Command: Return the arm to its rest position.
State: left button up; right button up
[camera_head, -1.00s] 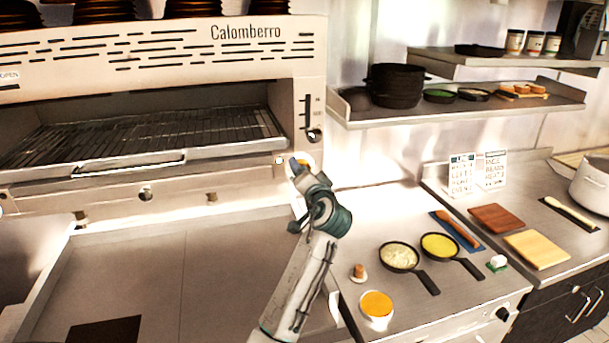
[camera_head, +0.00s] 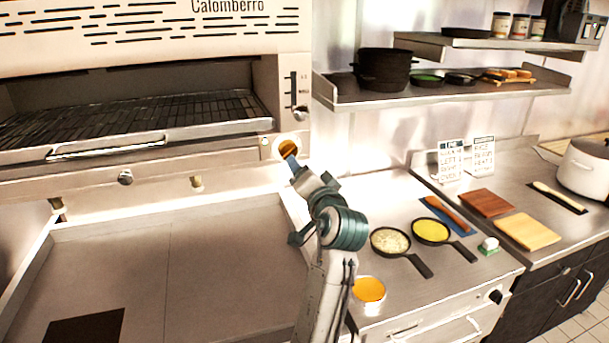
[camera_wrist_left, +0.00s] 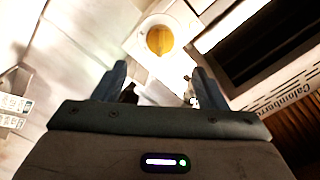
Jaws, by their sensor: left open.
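My left arm rises from the bottom middle of the head view. Its gripper (camera_head: 293,164) is near the front right corner of the grill oven, just below a round orange-brown item in a pale surround (camera_head: 288,147). In the left wrist view the two fingers (camera_wrist_left: 160,76) are apart, with nothing clearly held between them. The orange item (camera_wrist_left: 159,40) shows beyond the fingertips there; contact cannot be judged. My right gripper is in neither view.
The grill oven (camera_head: 150,160) stands behind a flat metal griddle (camera_head: 220,270). To the right, the counter holds two pans (camera_head: 391,241) (camera_head: 431,231), an orange bowl (camera_head: 368,290) and boards (camera_head: 527,231). A wall shelf (camera_head: 440,93) holds pots above.

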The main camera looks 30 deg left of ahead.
pick_arm(q)
jog(key=s+f+g+h, duration=0.1)
jog(key=s+f+h, duration=0.35)
jog(key=f, duration=0.75)
jog(key=s+f+g+h, duration=0.1)
jog(key=s+f+h, duration=0.1)
jog(key=s+f, duration=0.7)
jog(key=s+d+f+g+h, duration=0.3)
jog(key=s+f, duration=0.4)
jog(key=s, duration=0.3)
jog(key=s+d+f+g+h, duration=0.3)
jog(key=s+d+f, duration=0.1)
jog(key=s+f, duration=0.5)
notch_tip(320, 180, down, 34)
jog(key=s+a+r+g+b, duration=0.1)
jog(key=s+a+b, duration=0.1)
jog(key=a+b, duration=0.15)
jog(key=s+f+g+b, duration=0.1)
jog(key=s+f+b, duration=0.2)
jog(key=s+f, duration=1.5)
notch_tip(320, 180, down, 4)
jog(key=shift+s+a+f+b, duration=0.2)
jog(key=shift+s+a+b, duration=0.1)
jog(key=shift+s, duration=0.05)
